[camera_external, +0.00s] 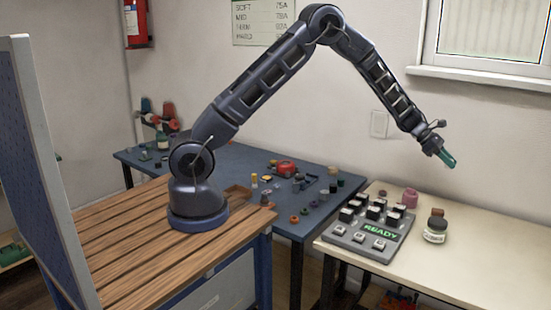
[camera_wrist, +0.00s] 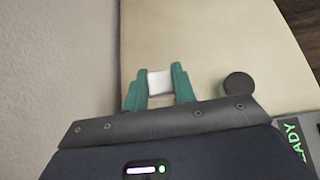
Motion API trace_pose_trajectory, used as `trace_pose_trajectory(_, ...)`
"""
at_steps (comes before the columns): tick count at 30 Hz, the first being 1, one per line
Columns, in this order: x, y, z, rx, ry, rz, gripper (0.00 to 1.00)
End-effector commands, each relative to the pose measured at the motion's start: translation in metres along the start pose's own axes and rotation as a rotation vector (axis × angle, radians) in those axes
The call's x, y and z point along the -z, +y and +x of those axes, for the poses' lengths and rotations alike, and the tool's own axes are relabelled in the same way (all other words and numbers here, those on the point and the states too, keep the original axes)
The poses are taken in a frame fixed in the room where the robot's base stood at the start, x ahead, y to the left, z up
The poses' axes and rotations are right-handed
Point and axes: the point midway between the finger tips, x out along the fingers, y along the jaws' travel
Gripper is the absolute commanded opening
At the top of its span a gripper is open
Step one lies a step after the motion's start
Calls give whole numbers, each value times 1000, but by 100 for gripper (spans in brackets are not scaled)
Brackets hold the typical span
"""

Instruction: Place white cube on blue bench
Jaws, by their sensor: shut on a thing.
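My gripper (camera_external: 446,158) is raised above the cream table at the right, its green fingers pointing down and to the right. In the wrist view, a white cube (camera_wrist: 160,84) sits between the two green fingertips of my gripper (camera_wrist: 160,86), and they are shut on it. The cube cannot be made out in the external view. The blue bench (camera_external: 232,162) stands against the back wall, left of the cream table, with small coloured items mainly on its right part.
The cream table (camera_external: 490,243) holds a keyed READY panel (camera_external: 362,238), a dark-capped jar (camera_external: 435,230) and a pink item (camera_external: 410,197). A wooden bench (camera_external: 130,245) is in front of the blue bench. The blue bench's left-middle surface looks clearer.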

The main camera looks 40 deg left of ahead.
Motion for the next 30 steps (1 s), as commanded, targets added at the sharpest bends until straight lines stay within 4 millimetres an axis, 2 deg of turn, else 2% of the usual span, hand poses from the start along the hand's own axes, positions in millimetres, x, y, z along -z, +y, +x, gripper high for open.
trace_pose_trajectory(1,-12,-15,17,35,1,26,2)
trace_pose_trajectory(9,-62,-90,90,200,14,150,2)
trace_pose_trajectory(15,-87,-135,124,285,23,218,2)
trace_pose_trajectory(18,-93,-147,134,308,27,236,2)
trace_pose_trajectory(23,-91,-156,144,324,30,247,2)
trace_pose_trajectory(30,-52,-156,171,325,32,247,2)
